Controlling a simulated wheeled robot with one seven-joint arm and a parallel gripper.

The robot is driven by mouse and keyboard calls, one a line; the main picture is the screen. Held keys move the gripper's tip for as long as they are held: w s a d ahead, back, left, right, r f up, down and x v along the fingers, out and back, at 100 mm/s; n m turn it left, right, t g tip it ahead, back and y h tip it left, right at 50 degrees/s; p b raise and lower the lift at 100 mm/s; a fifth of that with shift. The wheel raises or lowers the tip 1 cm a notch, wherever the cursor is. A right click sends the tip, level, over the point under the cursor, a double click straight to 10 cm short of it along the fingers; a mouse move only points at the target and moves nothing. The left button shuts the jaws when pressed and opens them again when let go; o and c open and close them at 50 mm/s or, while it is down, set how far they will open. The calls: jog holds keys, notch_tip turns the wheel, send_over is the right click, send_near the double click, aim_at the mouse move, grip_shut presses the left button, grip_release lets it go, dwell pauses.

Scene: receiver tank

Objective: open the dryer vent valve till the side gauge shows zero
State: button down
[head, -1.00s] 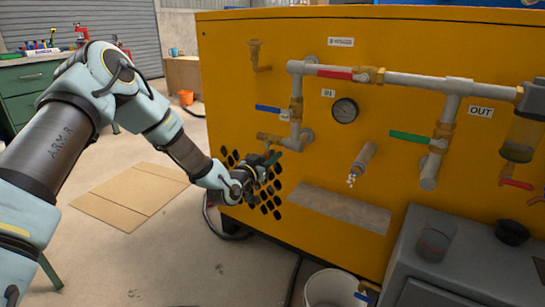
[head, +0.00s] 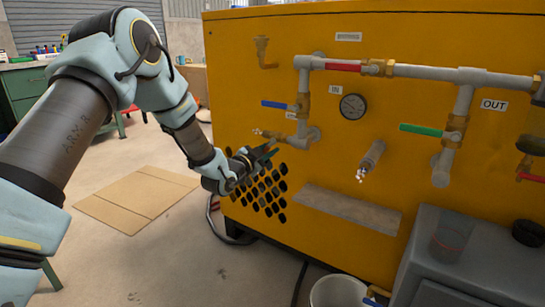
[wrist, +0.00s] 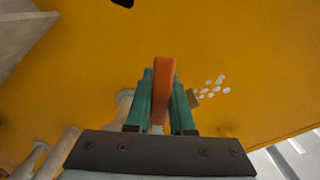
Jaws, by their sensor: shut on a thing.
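My gripper (wrist: 162,90) has its green fingers closed on an orange-red lever handle (wrist: 164,66) in the wrist view. In the head view my gripper (head: 270,152) is just below a small brass valve (head: 272,135) at the lower left of the pipework, and its fingers hide the handle. White specks (wrist: 214,86) float beside a small brass end in the wrist view. They also show faintly at the left end of the brass valve in the head view.
Levers in blue (head: 277,104), red (head: 343,67) and green (head: 427,129) sit on the grey pipes. A silver nozzle (head: 372,157) gives off white specks. A grey cabinet (head: 440,270) and a white bucket (head: 338,292) stand at the lower right. Cardboard (head: 135,198) lies on the floor.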

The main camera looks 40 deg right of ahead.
jog(key=shift+w+r+m+b, duration=0.3)
jog(key=shift+m+b, duration=0.1)
jog(key=shift+m, duration=0.4)
jog(key=c, duration=0.8)
grip_release()
jog(key=shift+a, duration=0.1)
